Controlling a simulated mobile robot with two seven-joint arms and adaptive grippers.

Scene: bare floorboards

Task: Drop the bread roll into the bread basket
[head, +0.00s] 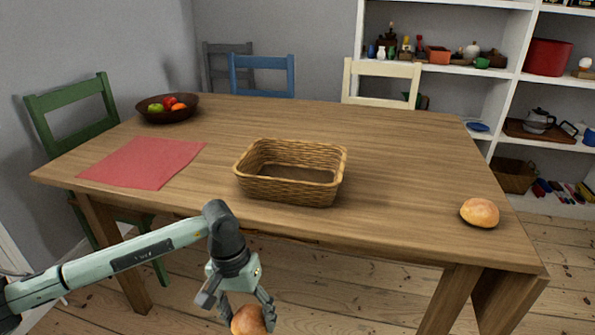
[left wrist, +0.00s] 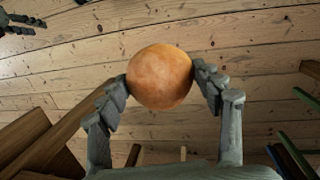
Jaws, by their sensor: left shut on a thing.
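My left gripper (head: 247,313) is shut on a round golden-brown bread roll (head: 249,322), below the table's front edge and in front of it. In the left wrist view the roll (left wrist: 160,77) sits between the two fingertips, over floorboards. The woven bread basket (head: 290,190) stands on the table near its front edge, above and beyond my left gripper in the head view. It looks empty. A second bread roll (head: 479,213) lies on the table's right end. Part of what seems to be my right gripper (left wrist: 22,24) shows at the left wrist view's upper left corner.
The wooden table (head: 400,150) has its front edge between my left gripper and the basket. A red placemat (head: 145,162) and a fruit bowl (head: 167,110) are at its left. Chairs stand around it. The tabletop right of the basket is mostly clear.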

